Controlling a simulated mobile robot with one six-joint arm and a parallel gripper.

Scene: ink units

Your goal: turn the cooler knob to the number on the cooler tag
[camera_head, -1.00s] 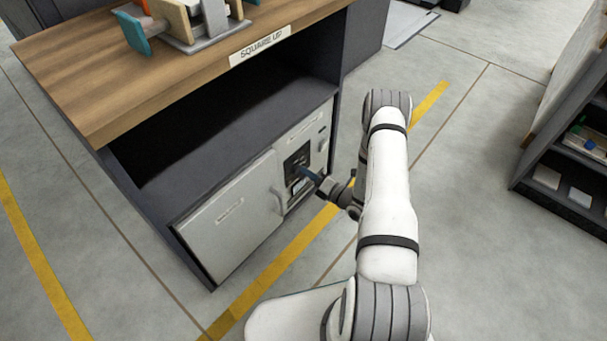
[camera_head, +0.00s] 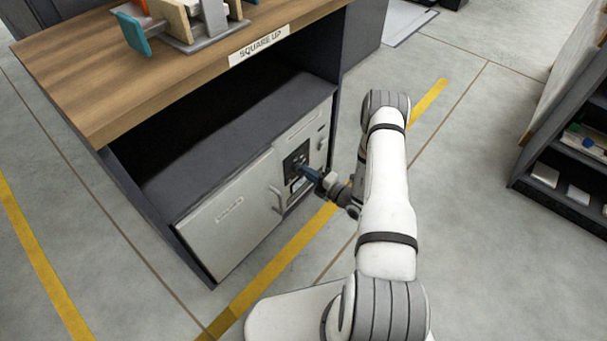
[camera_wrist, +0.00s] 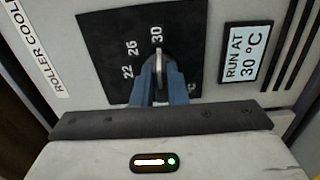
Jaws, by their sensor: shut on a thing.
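The cooler (camera_head: 300,135) is a grey unit set in the bench's lower bay. In the wrist view its black dial plate (camera_wrist: 108,42) carries the numbers 22, 26 and 30. The knob (camera_wrist: 159,58) is a narrow light-coloured grip whose far end points at the 30. My gripper (camera_wrist: 160,76) is shut on the knob, with a blue finger on each side; it also shows at the cooler front in the head view (camera_head: 308,173). The cooler tag (camera_wrist: 245,55) right of the dial reads "RUN AT 30 °C". The fingers hide the lower part of the dial.
A grey door with a handle (camera_head: 230,212) is left of the dial. The wooden bench top (camera_head: 130,70) above bears a fixture and a "SQUARE UP" label. A dark shelf (camera_head: 570,165) stands at the far right. Open floor lies between.

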